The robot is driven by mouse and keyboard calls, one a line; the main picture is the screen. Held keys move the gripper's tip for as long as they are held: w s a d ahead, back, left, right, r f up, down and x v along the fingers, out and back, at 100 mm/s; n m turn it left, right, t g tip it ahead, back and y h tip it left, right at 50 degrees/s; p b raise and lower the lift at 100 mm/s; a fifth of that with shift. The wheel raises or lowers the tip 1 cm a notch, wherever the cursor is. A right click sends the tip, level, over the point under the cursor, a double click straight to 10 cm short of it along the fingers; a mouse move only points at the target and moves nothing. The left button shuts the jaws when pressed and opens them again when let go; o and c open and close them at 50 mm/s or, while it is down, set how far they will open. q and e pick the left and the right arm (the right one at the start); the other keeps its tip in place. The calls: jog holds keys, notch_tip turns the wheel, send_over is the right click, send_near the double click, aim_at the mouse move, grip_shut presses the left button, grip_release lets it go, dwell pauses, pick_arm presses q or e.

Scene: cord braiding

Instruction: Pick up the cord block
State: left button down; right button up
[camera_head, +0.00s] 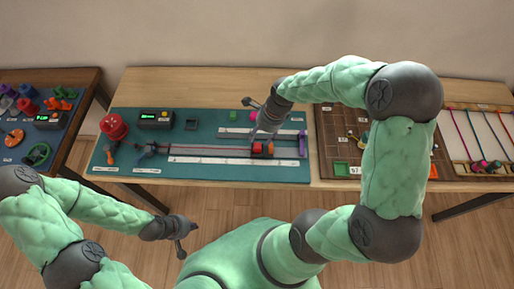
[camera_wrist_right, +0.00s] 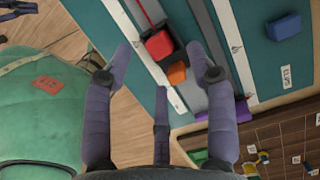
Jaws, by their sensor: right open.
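A red block (camera_head: 257,149) sits with a small orange piece (camera_head: 269,148) on a grey rail on the teal mat (camera_head: 215,177). I cannot tell for sure that it is the cord block. In the right wrist view the red block (camera_wrist_right: 159,43) lies between my fingertips, with the orange piece (camera_wrist_right: 177,73) just below it. My right gripper (camera_head: 262,119) is open above the rail; its spread fingers (camera_wrist_right: 163,50) hold nothing. My left gripper (camera_head: 183,236) is low in front of the table, away from the mat; its fingers are too small to read.
A red spool (camera_head: 114,127) and a dark display box (camera_head: 155,118) stand at the mat's left. A purple piece (camera_head: 302,144) is at the rail's right end. A blue block (camera_wrist_right: 284,26) lies on the mat. A brown board (camera_head: 335,145) lies to the right.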

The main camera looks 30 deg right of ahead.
aim_at(258, 146)
jog(key=shift+s+b+x, duration=0.2)
jog(key=shift+b+x, duration=0.3)
jog(key=shift+x, duration=1)
jog(key=shift+s+b+x, duration=0.2)
jog(key=shift+b+x, duration=0.25)
jog(key=shift+x, duration=1)
jog(key=shift+s+d, duration=0.1)
jog(key=c, duration=1)
